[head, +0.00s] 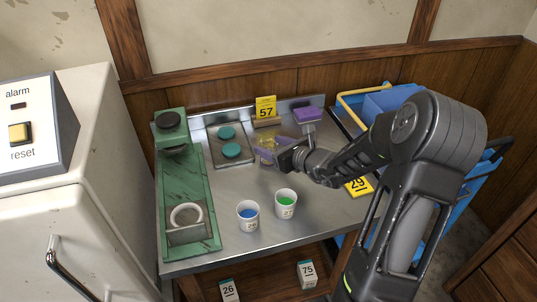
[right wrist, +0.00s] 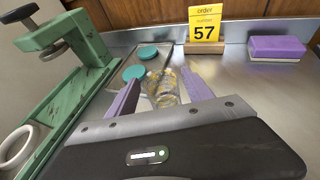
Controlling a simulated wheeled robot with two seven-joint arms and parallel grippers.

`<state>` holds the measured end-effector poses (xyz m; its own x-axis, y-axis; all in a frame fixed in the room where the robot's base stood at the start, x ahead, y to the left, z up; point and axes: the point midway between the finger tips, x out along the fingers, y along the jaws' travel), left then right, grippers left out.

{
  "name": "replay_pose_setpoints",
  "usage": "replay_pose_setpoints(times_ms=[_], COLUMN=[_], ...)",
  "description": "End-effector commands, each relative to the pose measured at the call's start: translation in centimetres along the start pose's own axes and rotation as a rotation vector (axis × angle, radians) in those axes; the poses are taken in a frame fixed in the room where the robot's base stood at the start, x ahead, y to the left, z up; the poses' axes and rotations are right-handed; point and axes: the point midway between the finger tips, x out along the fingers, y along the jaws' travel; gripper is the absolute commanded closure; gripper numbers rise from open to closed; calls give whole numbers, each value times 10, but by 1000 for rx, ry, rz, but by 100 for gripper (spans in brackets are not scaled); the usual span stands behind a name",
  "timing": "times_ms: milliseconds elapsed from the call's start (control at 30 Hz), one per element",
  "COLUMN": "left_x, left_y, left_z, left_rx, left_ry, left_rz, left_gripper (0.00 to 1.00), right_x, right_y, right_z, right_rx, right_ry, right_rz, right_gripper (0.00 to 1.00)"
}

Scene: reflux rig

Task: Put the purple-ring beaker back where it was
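A clear glass beaker with yellow markings (head: 267,143) stands on the steel table in front of the yellow 57 card. It also shows in the right wrist view (right wrist: 163,92). I cannot make out a purple ring on it. My right gripper (head: 274,148) comes in from the right at the beaker. In the right wrist view its purple fingers (right wrist: 164,80) are spread on either side of the beaker, with gaps showing between fingers and glass. My left gripper is not in view.
A tray with two teal discs (head: 216,160) lies behind left. A green stand (head: 175,200) holds a white ring at left. Cups with blue (head: 248,214) and green (head: 286,203) contents stand in front. A purple sponge-like block (head: 308,114) sits at the back. A blue cart (head: 465,200) is at right.

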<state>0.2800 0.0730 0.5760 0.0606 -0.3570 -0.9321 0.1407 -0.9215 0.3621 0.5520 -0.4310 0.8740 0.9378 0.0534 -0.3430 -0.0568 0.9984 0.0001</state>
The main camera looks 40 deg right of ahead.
Motion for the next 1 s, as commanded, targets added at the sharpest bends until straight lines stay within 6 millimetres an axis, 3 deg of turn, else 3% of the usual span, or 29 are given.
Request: replay_pose_setpoints(times_ms=[700,1000], left_x=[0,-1], left_y=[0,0], left_z=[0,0], left_rx=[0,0], left_ry=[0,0], left_rz=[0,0], left_gripper=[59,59], right_x=[0,-3], right_y=[0,0], right_z=[0,10], right_rx=[0,-2], right_ry=[0,-2], right_rz=[0,1], right_gripper=[100,100])
